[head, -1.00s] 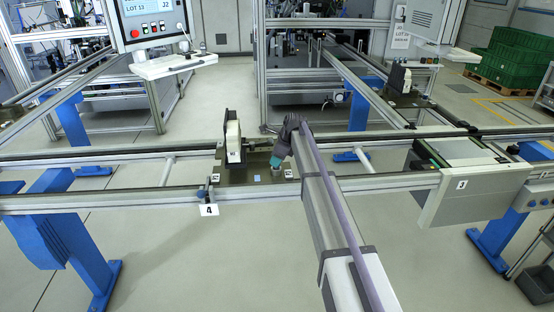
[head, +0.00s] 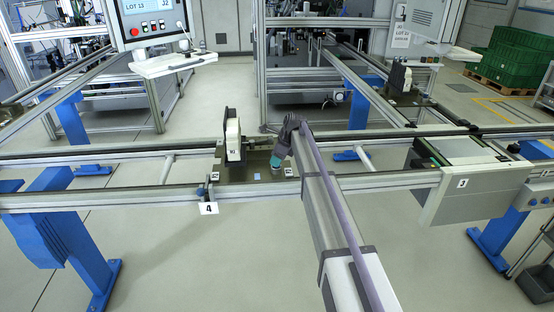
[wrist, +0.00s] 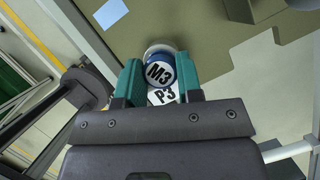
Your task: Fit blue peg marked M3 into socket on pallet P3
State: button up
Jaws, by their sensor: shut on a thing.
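The blue peg marked M3 (wrist: 159,71) is between the two teal fingers of my gripper (wrist: 159,84) in the wrist view, its marked end facing the camera. My gripper is shut on it. A pale round rim (wrist: 158,48) shows just beyond the peg; it looks like the socket, and how deep the peg sits cannot be told. A white P3 label (wrist: 163,96) lies beside the peg, partly between the fingers. In the head view my gripper (head: 276,163) points down at the right part of the pallet (head: 234,174); the peg is not clearly visible there.
An upright black-and-white block (head: 233,139) stands on the left of the pallet. Conveyor rails (head: 120,200) run in front of and behind it. A grey box marked 3 (head: 470,190) is at the right. A number 4 tag (head: 208,208) hangs on the front rail.

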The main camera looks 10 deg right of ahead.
jog(key=o, duration=1.4)
jog(key=shift+r, duration=0.15)
notch_tip(320, 180, up, 7)
jog(key=p, duration=0.7)
